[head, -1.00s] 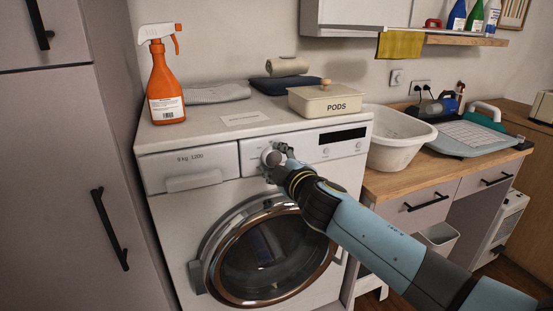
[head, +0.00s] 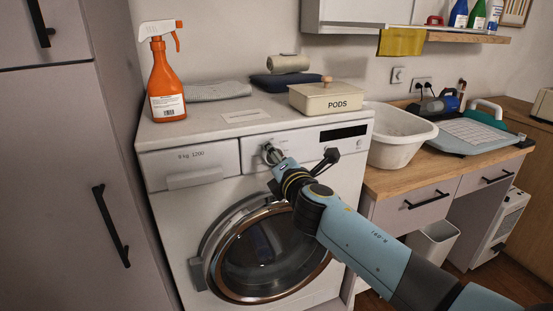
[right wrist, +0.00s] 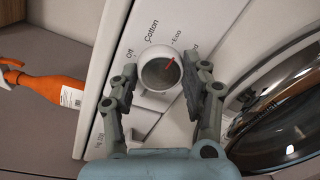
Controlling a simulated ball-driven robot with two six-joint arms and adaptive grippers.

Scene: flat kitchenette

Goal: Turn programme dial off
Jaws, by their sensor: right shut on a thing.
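The programme dial (right wrist: 160,70) is a round knob with a white rim, a grey face and a red mark, on the white washing machine (head: 165,218). In the right wrist view, "Off", "Cotton" and "Eco" are printed around it, with another label partly hidden by a finger. The red mark lies on the upper right of the face, away from "Off". My right gripper (right wrist: 159,72) is shut on the dial, one finger on each side; it also shows in the head view (head: 270,154), where it mostly hides the dial. My left gripper is not in view.
The round door (head: 265,255) is closed below the panel. An orange spray bottle (head: 166,88), a pods box (head: 326,98) and a folded grey cloth (head: 217,91) are on top. A white basin (head: 397,140) stands on the counter to the right. A tall cabinet (head: 75,180) borders the left.

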